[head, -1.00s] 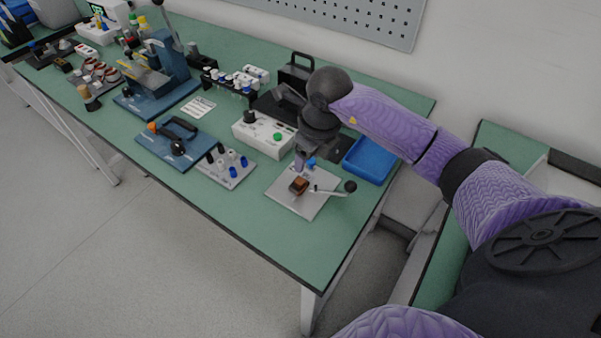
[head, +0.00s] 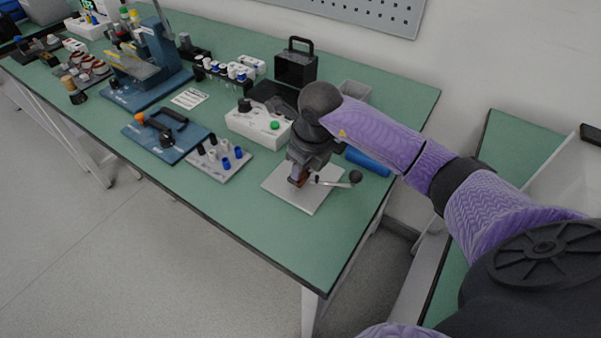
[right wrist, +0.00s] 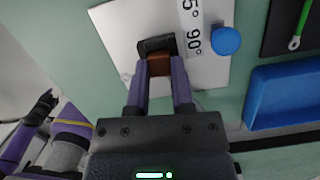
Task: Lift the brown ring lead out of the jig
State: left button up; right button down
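The jig is a pale square plate (head: 318,200) near the table's right front corner, with a lever ending in a dark ball (head: 355,177). My right gripper (head: 298,181) is low over the plate at a small brown piece, mostly hidden in the head view. In the right wrist view, the brown piece (right wrist: 157,63) sits at a dark block (right wrist: 156,44) on the plate. The right gripper's two purple fingers (right wrist: 160,70) stand on either side of it, close to its sides. Whether they press on it cannot be told. My left gripper does not show clearly.
A blue tray (right wrist: 285,95) lies right of the jig, partly behind my arm in the head view. A white box with a green button (head: 258,124) and a grey plate with several coloured knobs (head: 219,162) stand to the left. The table front is clear.

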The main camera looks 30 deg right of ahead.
jog(key=shift+r, duration=0.15)
notch_tip(320, 180, up, 2)
jog(key=shift+r+p, duration=0.1)
jog(key=shift+p, duration=0.85)
jog(key=shift+r, duration=0.1)
